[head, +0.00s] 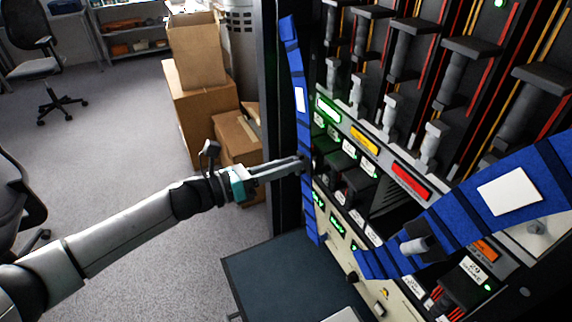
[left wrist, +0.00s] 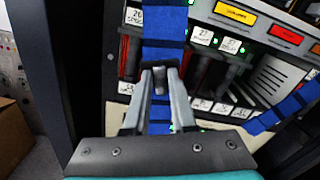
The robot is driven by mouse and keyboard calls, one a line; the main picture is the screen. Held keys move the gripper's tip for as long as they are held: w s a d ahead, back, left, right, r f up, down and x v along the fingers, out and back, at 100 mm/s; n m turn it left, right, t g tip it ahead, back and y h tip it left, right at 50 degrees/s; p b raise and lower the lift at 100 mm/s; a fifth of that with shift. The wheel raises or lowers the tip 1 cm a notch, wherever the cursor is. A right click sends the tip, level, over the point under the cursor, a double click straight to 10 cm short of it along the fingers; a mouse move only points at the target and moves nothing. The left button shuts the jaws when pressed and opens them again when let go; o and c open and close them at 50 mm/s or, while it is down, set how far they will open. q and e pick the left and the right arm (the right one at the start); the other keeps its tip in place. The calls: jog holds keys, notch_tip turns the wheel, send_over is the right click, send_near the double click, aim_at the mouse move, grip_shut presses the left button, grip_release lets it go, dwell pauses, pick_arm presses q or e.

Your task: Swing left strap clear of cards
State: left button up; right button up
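The left strap (head: 303,125) is a blue band with dark cross stripes and a white patch. It hangs along the left edge of the rack's card bay and also shows in the left wrist view (left wrist: 163,28). My left gripper (head: 299,166) is at its middle. In the left wrist view, the fingers (left wrist: 160,76) close around a small dark grey grip in front of the strap. The dark cards (head: 353,188) with white labels sit right of the strap; in the left wrist view, they show on both sides of it. My right gripper is out of view.
A second blue strap (head: 460,215), with a white patch and grey knob, crosses the rack's lower right. A dark platform (head: 270,275) lies below the rack. Cardboard boxes (head: 195,105) stand behind my left arm. Carpet at left is mostly open, with office chairs (head: 45,65).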

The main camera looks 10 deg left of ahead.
pick_arm(q)
grip_shut()
dwell(1.0)
